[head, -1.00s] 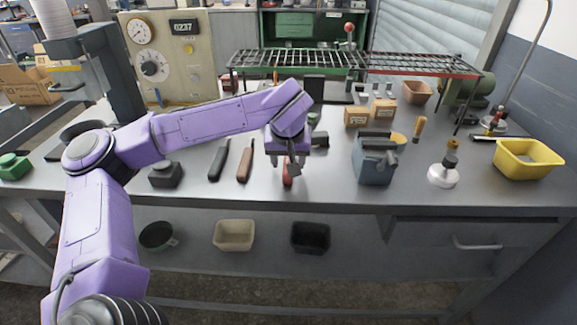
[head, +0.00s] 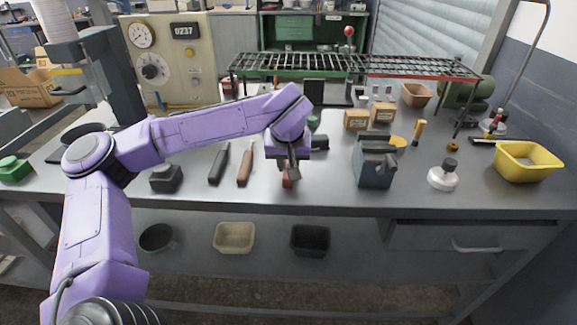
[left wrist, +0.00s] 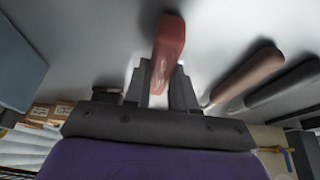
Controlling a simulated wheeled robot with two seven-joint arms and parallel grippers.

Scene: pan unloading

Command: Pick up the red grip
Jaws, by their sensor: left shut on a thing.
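The red grip (head: 287,178) is at the front of the grey bench, partly hidden by my left gripper (head: 291,166). In the left wrist view the red grip (left wrist: 169,42) runs out from between the dark fingers of my left gripper (left wrist: 160,82), which are shut on its near part. Its far end points away from the gripper. I cannot tell whether it is clear of the bench top. My right gripper is not in view.
A brown handle (head: 245,165) and a black handle (head: 219,162) lie to the left of the grip. A grey-blue metal box (head: 374,165) stands to the right. A wire rack (head: 350,64) is behind. The front bench edge is close.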

